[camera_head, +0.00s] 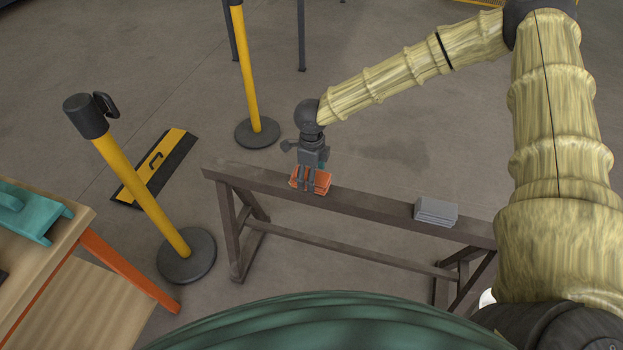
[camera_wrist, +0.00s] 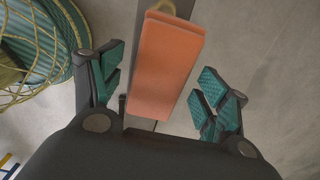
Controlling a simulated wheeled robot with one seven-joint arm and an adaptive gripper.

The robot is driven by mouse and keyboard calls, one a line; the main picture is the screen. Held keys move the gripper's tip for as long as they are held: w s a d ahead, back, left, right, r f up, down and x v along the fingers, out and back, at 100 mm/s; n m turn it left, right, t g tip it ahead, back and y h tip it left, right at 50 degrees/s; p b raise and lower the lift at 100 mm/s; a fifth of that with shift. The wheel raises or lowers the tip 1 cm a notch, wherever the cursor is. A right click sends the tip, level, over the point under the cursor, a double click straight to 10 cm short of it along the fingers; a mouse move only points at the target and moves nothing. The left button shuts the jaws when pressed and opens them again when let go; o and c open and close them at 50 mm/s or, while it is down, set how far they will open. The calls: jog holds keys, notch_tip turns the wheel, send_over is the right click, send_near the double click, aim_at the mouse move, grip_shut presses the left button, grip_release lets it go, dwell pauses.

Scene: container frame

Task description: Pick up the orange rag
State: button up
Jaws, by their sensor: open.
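The orange rag (camera_head: 321,182) lies on the top beam of a dark wooden sawhorse, toward its left end. It looks like a folded block. My gripper (camera_head: 309,184) is right at the rag and hides part of it in the head view. In the wrist view the rag (camera_wrist: 165,62) fills the space between the two teal-padded fingers of my gripper (camera_wrist: 157,92). The fingers are open, one on each side, with a visible gap at the right finger. The left finger is close to the rag's edge, and I cannot tell whether it touches.
A grey block (camera_head: 436,212) sits farther right on the sawhorse beam (camera_head: 375,208). Yellow posts (camera_head: 145,198) with dark bases stand to the left. A wooden table (camera_head: 50,240) with a teal object (camera_head: 30,214) is at the left edge.

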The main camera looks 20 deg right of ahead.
jog(key=shift+f, duration=0.85)
jog(key=c, duration=1.1)
jog(key=shift+r, duration=0.1)
